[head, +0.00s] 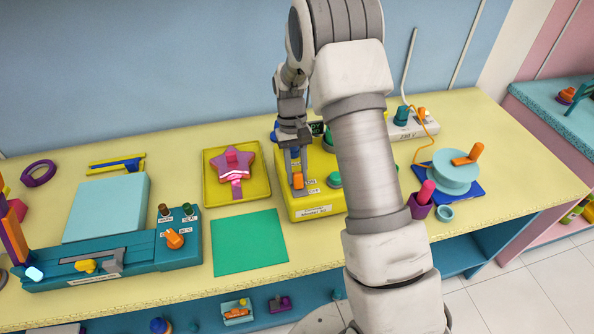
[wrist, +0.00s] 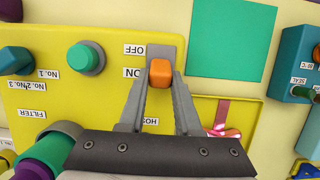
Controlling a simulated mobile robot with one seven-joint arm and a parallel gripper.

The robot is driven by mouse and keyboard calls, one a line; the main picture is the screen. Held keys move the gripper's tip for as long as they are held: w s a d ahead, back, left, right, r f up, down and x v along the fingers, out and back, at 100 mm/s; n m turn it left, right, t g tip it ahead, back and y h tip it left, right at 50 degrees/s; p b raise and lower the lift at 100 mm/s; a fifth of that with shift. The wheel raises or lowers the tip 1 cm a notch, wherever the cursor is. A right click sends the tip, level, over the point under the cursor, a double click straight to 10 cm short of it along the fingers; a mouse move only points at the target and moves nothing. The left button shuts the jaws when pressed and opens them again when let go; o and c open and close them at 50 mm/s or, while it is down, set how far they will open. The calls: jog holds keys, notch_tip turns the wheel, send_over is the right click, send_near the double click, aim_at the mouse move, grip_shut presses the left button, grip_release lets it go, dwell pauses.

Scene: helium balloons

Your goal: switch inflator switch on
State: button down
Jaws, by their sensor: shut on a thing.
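The inflator (head: 325,200) is a yellow box on the table, with an orange inflator switch (head: 298,181) on its sloping panel. In the wrist view the switch (wrist: 160,72) stands on a grey plate beside OFF and ON labels and appears level with ON. My gripper (head: 297,176) reaches down from above onto the panel. In the wrist view its two fingers (wrist: 160,78) are shut on the orange switch, one on each side. The base of the switch is partly hidden by the fingers.
A green button (wrist: 86,58) and a teal knob (wrist: 15,60) sit near the switch. A yellow tray (head: 210,185) with a pink star balloon is left of the inflator. A green mat (head: 248,243) lies in front. A teal sealer (head: 180,245) stands further left.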

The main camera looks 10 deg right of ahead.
jog(key=c, duration=0.6)
grip_release()
jog(key=shift+w+r, duration=0.1)
jog(key=v, duration=1.7)
jog(key=shift+b, duration=0.4)
